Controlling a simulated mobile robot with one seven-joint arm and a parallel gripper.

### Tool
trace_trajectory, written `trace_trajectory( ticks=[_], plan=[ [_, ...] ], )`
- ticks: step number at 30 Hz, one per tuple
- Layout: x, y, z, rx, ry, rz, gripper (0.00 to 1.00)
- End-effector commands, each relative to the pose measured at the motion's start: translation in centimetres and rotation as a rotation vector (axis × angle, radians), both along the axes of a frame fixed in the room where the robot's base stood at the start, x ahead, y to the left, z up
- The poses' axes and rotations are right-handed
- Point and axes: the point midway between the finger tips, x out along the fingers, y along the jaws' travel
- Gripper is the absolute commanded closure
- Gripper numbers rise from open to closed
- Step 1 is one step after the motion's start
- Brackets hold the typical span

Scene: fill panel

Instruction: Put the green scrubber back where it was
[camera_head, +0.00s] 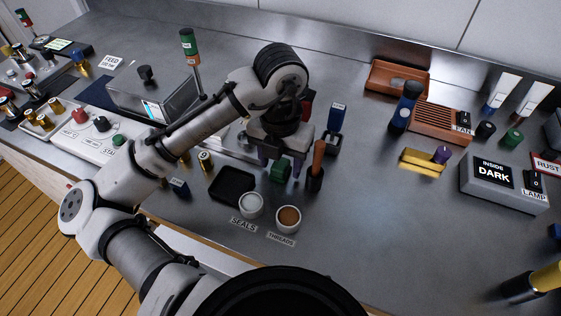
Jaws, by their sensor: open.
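The top of the block is partly hidden by the gripper. An empty black tray (230,187) lies on the counter to the left of the gripper.
An orange-handled tool (317,160) stands close right of the gripper, with a blue-topped one (336,120) behind. The seals cup (251,206) and threads cup (288,219) stand in front. A grey box (155,95) stands left.

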Motion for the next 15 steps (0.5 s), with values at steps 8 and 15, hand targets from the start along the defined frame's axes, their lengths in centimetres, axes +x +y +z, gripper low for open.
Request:
trace_trajectory(
  ticks=[8,15],
  plan=[
    [0.1,0.0,5.7,0.004,-0.005,0.001,0.46],
    [0.1,0.0,9.8,0.002,-0.002,0.000,0.46]
  ],
)
